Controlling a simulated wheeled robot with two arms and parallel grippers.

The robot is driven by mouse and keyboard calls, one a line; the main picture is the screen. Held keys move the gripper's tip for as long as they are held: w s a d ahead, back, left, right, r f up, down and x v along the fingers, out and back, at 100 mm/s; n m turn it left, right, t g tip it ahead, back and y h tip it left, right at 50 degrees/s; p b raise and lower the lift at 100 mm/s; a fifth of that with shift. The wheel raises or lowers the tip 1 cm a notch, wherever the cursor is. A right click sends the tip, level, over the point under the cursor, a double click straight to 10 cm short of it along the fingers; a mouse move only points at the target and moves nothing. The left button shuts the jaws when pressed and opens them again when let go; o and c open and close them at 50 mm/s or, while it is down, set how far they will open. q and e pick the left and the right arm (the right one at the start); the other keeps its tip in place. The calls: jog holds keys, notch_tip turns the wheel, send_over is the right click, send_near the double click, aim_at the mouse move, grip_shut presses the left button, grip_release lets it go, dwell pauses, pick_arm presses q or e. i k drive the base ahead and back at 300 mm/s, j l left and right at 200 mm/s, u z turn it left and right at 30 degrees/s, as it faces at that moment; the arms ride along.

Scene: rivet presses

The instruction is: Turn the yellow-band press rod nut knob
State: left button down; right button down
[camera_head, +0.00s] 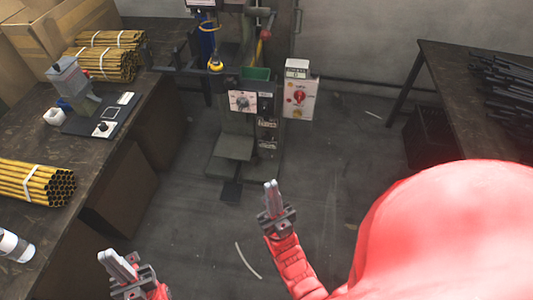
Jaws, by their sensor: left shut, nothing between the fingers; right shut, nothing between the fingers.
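A press (267,75) stands against the back wall, its top cut off by the picture edge. A blue cylinder (208,35) hangs on its left side with a small yellow part (215,64) at its lower end. I cannot tell whether this yellow part is the yellow band, and the rod nut knob is too small to make out. A box with a dial (242,103) is on the press front. My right gripper (271,188) is shut and empty in front of the press, well apart from it. My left gripper (116,262) is shut and empty at the lower left.
A workbench (150,95) on the left holds bundled yellow tubes (38,183) and a small grey device (70,80). A switch box with a red knob (299,97) is on the press's right. A table (440,75) with dark rods stands right. The floor between is mostly clear.

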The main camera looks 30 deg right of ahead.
aim_at(266, 155)
jog(key=i+l+u, duration=0.15)
jog(key=l, duration=0.2)
jog(key=i+l+u, duration=0.15)
jog(key=l, duration=0.2)
jog(key=i+l+u, duration=0.15)
jog(key=l, duration=0.25)
jog(key=i, duration=0.1)
